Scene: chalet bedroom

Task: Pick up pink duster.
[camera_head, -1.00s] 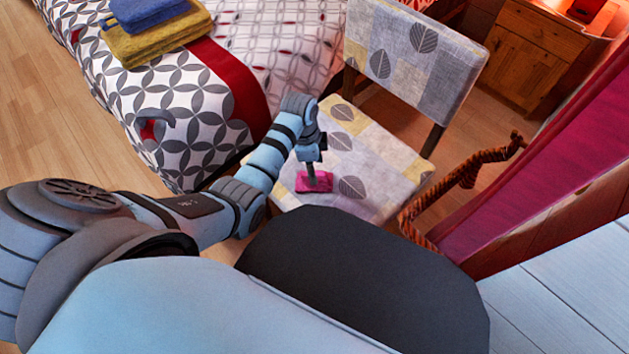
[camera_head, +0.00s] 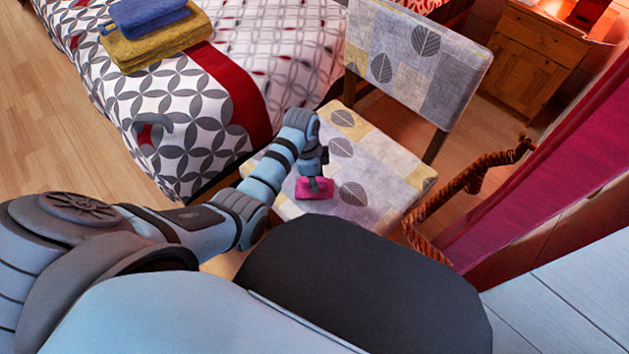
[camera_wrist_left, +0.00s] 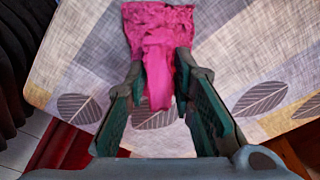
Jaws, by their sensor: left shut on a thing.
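The pink duster (camera_head: 314,189) is at my left gripper, over the front part of the patterned chair seat. In the left wrist view the duster (camera_wrist_left: 158,50) has a wide pink head at the top and a narrower pink part reaching down between the fingers. My left gripper (camera_head: 315,180) points down and is shut on that narrower part; its two dark fingers (camera_wrist_left: 158,88) show on either side of it. I cannot tell whether the duster still touches the seat. My right gripper is not in view.
The chair seat (camera_head: 385,165) has a cushioned backrest (camera_head: 420,60) behind it. A bed (camera_head: 190,110) with folded towels (camera_head: 155,38) stands to the left. A twisted orange-brown rope-like thing (camera_head: 468,182) and a magenta curtain (camera_head: 545,170) are at the right. A wooden cabinet (camera_head: 530,60) stands behind.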

